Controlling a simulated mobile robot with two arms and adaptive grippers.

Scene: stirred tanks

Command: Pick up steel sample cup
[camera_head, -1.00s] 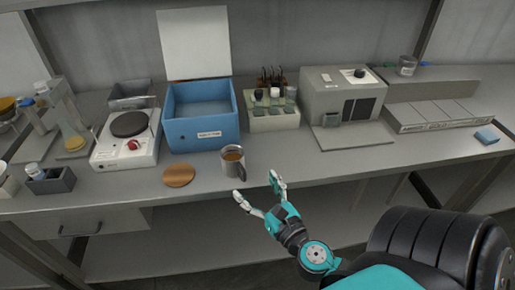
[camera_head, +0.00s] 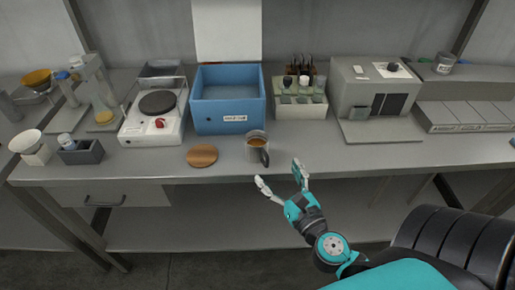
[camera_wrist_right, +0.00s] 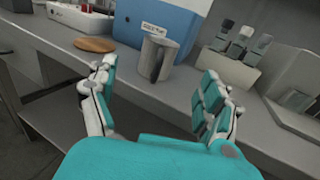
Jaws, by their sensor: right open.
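The steel sample cup (camera_head: 256,147) stands upright near the bench's front edge, with brownish contents and a dark handle turned toward the front right. In the right wrist view the cup (camera_wrist_right: 153,58) stands beyond and between the spread fingers. My right gripper (camera_head: 281,180) is open and empty, just in front of and slightly right of the cup, apart from it. Its two fingers also show in the right wrist view (camera_wrist_right: 157,88). My left gripper is not in view.
A round wooden disc (camera_head: 202,155) lies left of the cup. A blue box (camera_head: 228,122) stands behind it, with a hotplate (camera_head: 153,127) left and a bottle rack (camera_head: 300,109) right. A grey instrument (camera_head: 372,128) stands farther right. The bench front right of the cup is clear.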

